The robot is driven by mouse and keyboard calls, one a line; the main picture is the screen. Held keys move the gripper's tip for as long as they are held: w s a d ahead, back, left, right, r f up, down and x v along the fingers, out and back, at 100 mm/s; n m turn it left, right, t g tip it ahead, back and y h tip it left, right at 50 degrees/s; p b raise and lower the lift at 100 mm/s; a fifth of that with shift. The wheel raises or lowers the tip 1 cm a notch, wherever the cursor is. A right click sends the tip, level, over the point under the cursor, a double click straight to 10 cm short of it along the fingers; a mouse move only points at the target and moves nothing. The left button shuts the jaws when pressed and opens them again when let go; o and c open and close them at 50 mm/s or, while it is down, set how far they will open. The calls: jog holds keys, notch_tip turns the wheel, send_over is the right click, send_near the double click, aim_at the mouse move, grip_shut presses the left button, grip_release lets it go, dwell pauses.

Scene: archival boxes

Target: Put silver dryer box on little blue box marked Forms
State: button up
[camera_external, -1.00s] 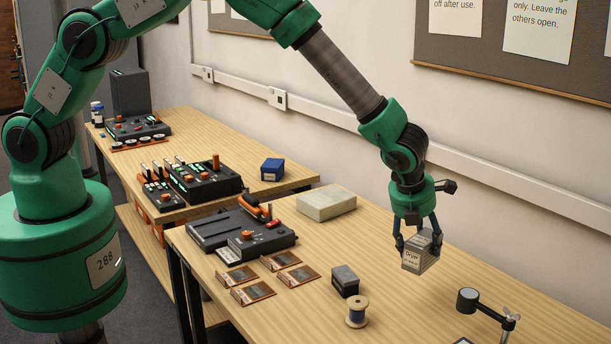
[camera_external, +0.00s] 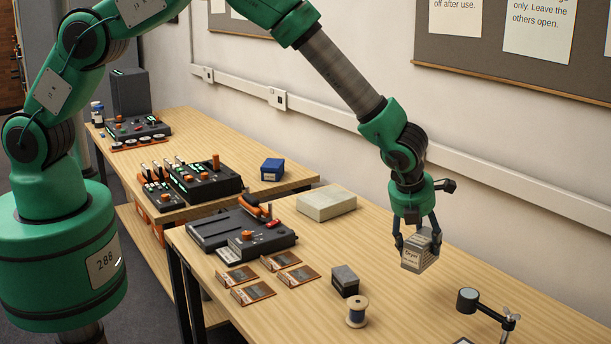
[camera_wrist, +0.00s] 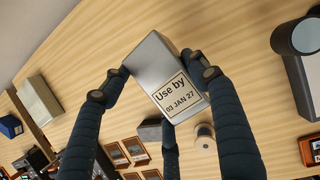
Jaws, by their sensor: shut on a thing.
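My gripper (camera_external: 418,240) is shut on the silver dryer box (camera_external: 415,257) and holds it tilted over the right part of the near table. Its side reads "Dryer" in the external view. In the wrist view the silver box (camera_wrist: 153,62) sits between my fingers, with a label reading "Use by 03 JAN 27". The little blue box (camera_external: 272,169) sits on the far table near its right end, well left of my gripper. Its marking cannot be read from here. A blue box also shows at the left edge of the wrist view (camera_wrist: 10,126).
A pale flat box (camera_external: 326,203), a dark device (camera_external: 240,232), several framed cards (camera_external: 253,293), a dark grey box (camera_external: 345,281) and a thread spool (camera_external: 357,312) lie on the near table. A clamp-like stand (camera_external: 487,308) is at right. The wall stands close behind.

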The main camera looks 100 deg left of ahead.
jog(key=s+a+n+g, duration=0.1)
jog(key=s+a+n, duration=0.1)
jog(key=s+a, duration=0.7)
jog(key=s+a+n+b, duration=0.1)
jog(key=s+a, duration=0.5)
jog(key=a, duration=0.8)
jog(key=s+a+n+g, duration=0.1)
jog(key=s+a+n, duration=0.1)
jog(key=s+a, duration=0.7)
jog(key=s+a+n, duration=0.2)
jog(key=s+a, duration=0.5)
jog(key=s, duration=0.6)
jog(key=s+a+n+g+b, duration=0.1)
jog(key=s+a+n, duration=0.1)
jog(key=s+a, duration=0.5)
jog(key=s+a+n+g, duration=0.1)
jog(key=s+a, duration=0.6)
jog(key=s, duration=1.1)
jog(key=shift+s+a+r+n, duration=0.3)
jog(key=shift+s+r+n, duration=0.05)
jog(key=shift+r+n, duration=0.15)
jog(key=shift+w+a, duration=0.1)
